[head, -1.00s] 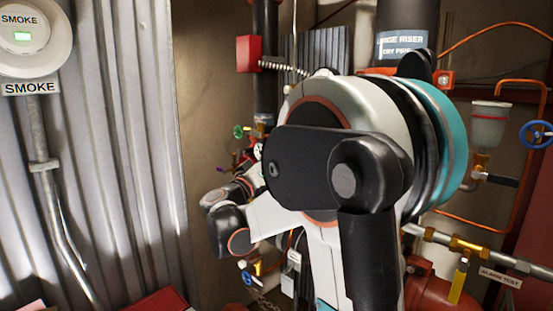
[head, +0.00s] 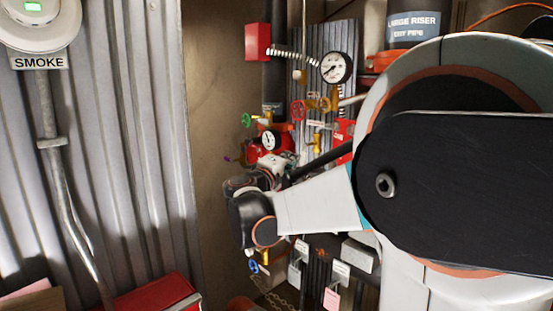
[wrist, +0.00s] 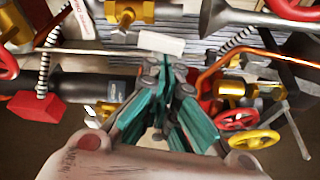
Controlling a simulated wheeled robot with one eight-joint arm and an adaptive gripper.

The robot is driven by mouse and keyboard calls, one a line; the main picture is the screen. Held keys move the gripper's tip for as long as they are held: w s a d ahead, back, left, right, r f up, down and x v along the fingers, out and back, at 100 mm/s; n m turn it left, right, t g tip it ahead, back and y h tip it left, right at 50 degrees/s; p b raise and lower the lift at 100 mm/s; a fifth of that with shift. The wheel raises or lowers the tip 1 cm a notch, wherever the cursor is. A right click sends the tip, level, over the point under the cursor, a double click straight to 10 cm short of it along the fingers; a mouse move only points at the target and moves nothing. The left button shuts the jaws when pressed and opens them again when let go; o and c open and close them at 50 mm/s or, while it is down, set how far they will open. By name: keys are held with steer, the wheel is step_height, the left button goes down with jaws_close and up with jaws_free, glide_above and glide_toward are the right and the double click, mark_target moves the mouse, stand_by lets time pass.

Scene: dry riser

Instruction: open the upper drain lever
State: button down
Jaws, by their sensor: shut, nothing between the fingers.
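My gripper (wrist: 172,88) shows in the wrist view with its teal fingers together and nothing between them. In the head view my wrist hides the fingers. I cannot tell for sure which part is the upper drain lever. In the wrist view a brass valve (wrist: 232,88) stands right of the fingers, apart from them, close to a red handwheel (wrist: 237,117) and a yellow handwheel (wrist: 255,142). Another brass valve (wrist: 128,12) is at the top left.
Pressure gauges (head: 336,67), a red handwheel (head: 298,110) and a green handwheel (head: 248,120) crowd the pipework. A red box (head: 257,41) is above. A corrugated wall (head: 110,150) and a red case (head: 155,298) are on the left. My arm covers the right side.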

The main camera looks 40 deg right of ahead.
steer(key=shift+s+f+b, duration=0.3)
steer(key=shift+s, duration=0.05)
stand_by(0.6)
steer(key=shift+w, duration=0.15)
steer(key=w+a, duration=0.2)
steer(key=w, duration=0.2)
steer(key=s+b+v, duration=0.1)
steer(key=v, duration=0.7)
steer(key=shift+s+r+b, duration=0.2)
steer(key=shift+r+b, duration=0.1)
steer(key=shift+a, duration=0.1)
